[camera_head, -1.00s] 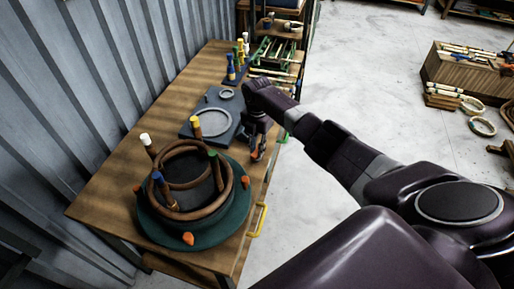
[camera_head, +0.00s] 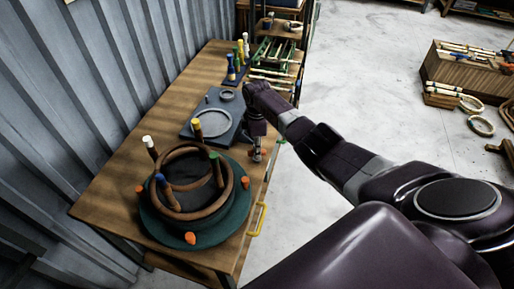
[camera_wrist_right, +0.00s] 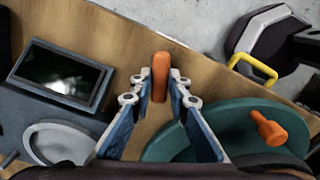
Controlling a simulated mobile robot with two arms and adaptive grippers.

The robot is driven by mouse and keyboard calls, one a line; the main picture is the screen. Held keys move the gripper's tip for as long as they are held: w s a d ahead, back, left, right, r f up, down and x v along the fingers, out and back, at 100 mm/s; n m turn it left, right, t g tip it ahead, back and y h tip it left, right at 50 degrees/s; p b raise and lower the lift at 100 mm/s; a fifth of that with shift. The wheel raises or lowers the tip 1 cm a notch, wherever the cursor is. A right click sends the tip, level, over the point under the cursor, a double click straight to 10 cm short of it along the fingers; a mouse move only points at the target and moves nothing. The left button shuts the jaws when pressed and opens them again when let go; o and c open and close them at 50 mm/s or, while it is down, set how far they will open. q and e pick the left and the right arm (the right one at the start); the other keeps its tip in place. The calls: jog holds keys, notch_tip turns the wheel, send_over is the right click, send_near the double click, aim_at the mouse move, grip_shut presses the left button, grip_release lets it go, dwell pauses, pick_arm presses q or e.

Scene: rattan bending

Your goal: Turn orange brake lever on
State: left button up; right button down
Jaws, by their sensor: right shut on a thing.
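The orange brake lever (camera_wrist_right: 160,76) stands at the table's edge in the right wrist view, a rounded orange bar between my fingertips. My right gripper (camera_wrist_right: 161,88) is shut on it; the gripper also shows in the head view (camera_head: 257,154), reaching down at the table's right edge. The fingers hide most of the lever in the head view. The green round base (camera_head: 152,232) with bent brown rattan (camera_head: 206,212) around a dark drum is nearer than the gripper. My left gripper is not in view.
A grey plate (camera_head: 190,130) with a pale ring (camera_head: 211,122) lies left of my gripper. Orange knobs (camera_head: 190,238) sit on the green base's rim. Clear floor (camera_head: 340,95) lies to the right.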

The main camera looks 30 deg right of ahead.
jog(key=shift+w+r+m+p, duration=0.15)
jog(key=shift+m+p, duration=0.2)
jog(key=shift+m, duration=1.65)
jog(key=c, duration=1.9)
grip_release()
jog(key=shift+o, duration=0.3)
notch_tip(320, 180, up, 12)
